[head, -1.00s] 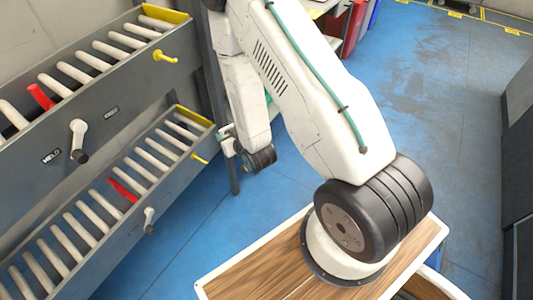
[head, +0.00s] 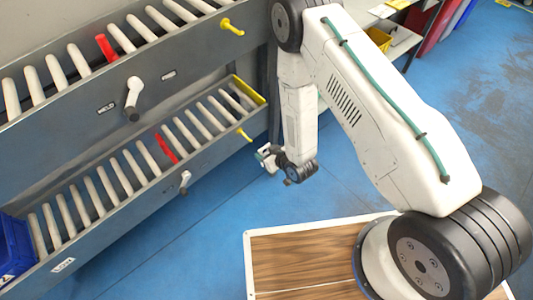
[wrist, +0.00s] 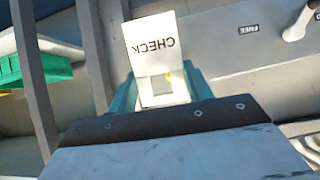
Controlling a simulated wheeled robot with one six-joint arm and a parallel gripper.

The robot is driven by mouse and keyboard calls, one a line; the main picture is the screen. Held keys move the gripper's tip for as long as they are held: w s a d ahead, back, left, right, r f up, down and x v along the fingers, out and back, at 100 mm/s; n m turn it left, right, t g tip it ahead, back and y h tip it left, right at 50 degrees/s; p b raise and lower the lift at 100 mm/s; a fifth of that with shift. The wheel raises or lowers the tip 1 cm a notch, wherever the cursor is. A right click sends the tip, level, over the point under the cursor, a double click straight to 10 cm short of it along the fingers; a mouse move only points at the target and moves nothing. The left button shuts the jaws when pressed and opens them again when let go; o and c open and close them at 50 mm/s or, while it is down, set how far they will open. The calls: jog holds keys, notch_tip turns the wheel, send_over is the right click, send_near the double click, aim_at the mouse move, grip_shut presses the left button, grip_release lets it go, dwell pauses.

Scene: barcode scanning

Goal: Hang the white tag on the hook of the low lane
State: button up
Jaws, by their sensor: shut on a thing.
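The white tag (wrist: 152,42), printed CHECK and seen upside down, is pinched between the teal fingers of my gripper (wrist: 160,88) in the wrist view. A small yellow spot shows at the tag's lower opening; I cannot tell whether it is the hook or whether it passes through. In the head view my gripper (head: 266,158) is just right of and below the yellow hook (head: 243,134) at the right end of the low lane (head: 130,222). The tag is too small to make out there.
The upper lane (head: 60,125) runs above, with its own yellow hook (head: 232,27) and a white lever (head: 132,98). The low lane has a smaller lever (head: 185,182). A blue bin (head: 14,250) sits at its left end. Blue floor (head: 215,215) is open in front.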

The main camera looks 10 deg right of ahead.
aim_at(248, 139)
jog(key=shift+a+f, duration=0.3)
jog(key=shift+a, duration=0.15)
jog(key=shift+w+a+f, duration=0.1)
jog(key=shift+w+a, duration=0.7)
jog(key=shift+w, duration=0.4)
jog(key=shift+w+a+f, duration=0.1)
jog(key=shift+w+a, duration=0.7)
jog(key=shift+w, duration=0.4)
jog(key=shift+w+a+f, duration=0.1)
jog(key=shift+w+a, duration=0.7)
jog(key=shift+w, duration=0.4)
jog(key=shift+w+a+f, duration=0.35)
jog(key=shift+w, duration=0.15)
jog(key=o, duration=1)
jog(key=shift+o, duration=0.2)
